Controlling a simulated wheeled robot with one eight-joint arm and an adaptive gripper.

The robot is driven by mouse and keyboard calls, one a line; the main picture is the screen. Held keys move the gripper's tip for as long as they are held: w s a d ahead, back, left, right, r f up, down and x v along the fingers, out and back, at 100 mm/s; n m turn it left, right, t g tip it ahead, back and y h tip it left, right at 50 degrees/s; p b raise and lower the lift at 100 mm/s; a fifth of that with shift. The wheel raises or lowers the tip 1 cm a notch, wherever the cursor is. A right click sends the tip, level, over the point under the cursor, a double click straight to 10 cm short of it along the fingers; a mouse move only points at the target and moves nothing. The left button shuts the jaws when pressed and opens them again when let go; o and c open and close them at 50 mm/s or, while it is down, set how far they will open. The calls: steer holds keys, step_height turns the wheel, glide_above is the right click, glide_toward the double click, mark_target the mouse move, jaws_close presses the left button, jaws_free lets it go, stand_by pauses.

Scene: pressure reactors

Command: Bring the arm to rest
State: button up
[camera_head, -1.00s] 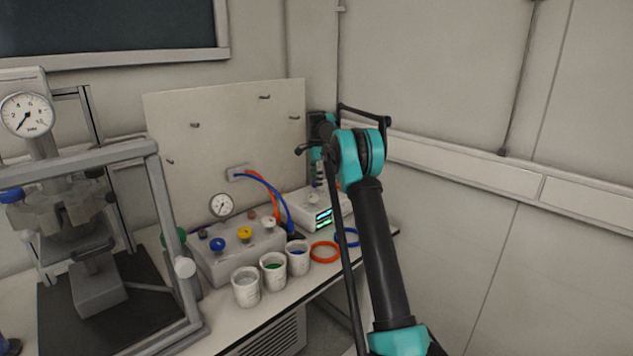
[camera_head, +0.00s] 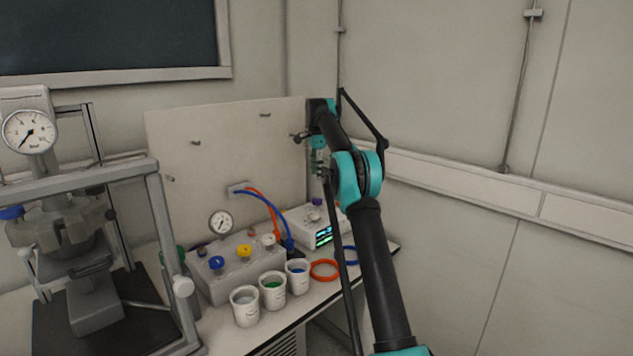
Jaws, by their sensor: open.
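My arm rises from the bottom right of the head view, black with teal joints. It bends at a teal elbow and reaches back toward the right edge of the upright board. My gripper (camera_head: 318,168) is small and dark at the far end of the arm, partly hidden behind the elbow joint. It hangs above the back right of the bench, near a white box with a lit display. I see nothing held in it. The fingers are too small to make out clearly.
A framed pressure reactor with a gauge (camera_head: 29,132) stands at left. A valve block (camera_head: 238,272), several beakers (camera_head: 272,291), a white display box (camera_head: 311,232) and a red ring (camera_head: 324,270) sit on the bench. The upright board (camera_head: 225,150) stands behind. Open space lies right of the arm.

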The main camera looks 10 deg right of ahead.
steer(key=shift+r, duration=0.35)
steer(key=s+d+f+n+t, duration=0.1)
steer(key=s+d+f+n, duration=0.3)
steer(key=s, duration=0.8)
steer(key=s+a+f+n+t, duration=0.1)
steer(key=s+n, duration=0.4)
steer(key=s, duration=0.7)
steer(key=s+f+n, duration=0.2)
steer(key=s+f, duration=0.3)
steer(key=s, duration=0.5)
steer(key=s+d+f+n+t, duration=0.1)
steer(key=s+f+n, duration=0.2)
steer(key=s+f, duration=0.3)
steer(key=s+f+n+t, duration=0.1)
steer(key=s+f, duration=0.5)
steer(key=s, duration=1)
steer(key=shift+d+f+n, duration=0.15)
steer(key=shift+f+n, duration=0.1)
steer(key=shift+n, duration=0.45)
